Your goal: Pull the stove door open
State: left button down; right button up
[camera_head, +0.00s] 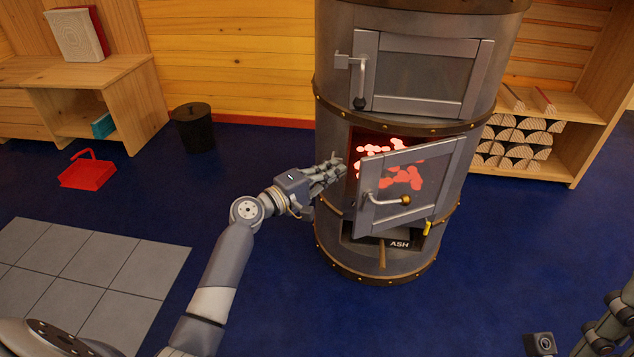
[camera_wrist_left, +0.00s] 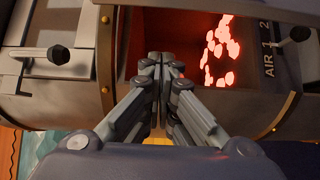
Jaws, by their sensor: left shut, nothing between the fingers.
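The stove (camera_head: 335,250) is a dark metal cylinder with brass-studded bands. Its lower glazed door (camera_head: 415,175) stands ajar, with its left edge swung out from the body and glowing embers showing. The door's handle (camera_head: 385,200) has a brass knob. My left gripper (camera_head: 338,165) is shut and empty at the left side of the firebox opening, left of the door's free edge. In the left wrist view the closed fingers (camera_wrist_left: 158,62) are in front of the dark opening with embers (camera_wrist_left: 222,50); contact with the door cannot be told. My right gripper (camera_head: 608,330) is partly in view at the lower right.
A closed upper door (camera_head: 425,75) with its own handle is above. An ash drawer (camera_head: 400,244) is below. A log shelf (camera_head: 560,165) stands right, a black bin (camera_head: 194,130) and red dustpan (camera_head: 87,171) left. Blue floor is free around the stove front.

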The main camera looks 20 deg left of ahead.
pick_arm(q)
jog(key=d, duration=0.2)
jog(key=s+d, duration=0.1)
jog(key=shift+d, duration=0.4)
jog(key=shift+d, duration=0.1)
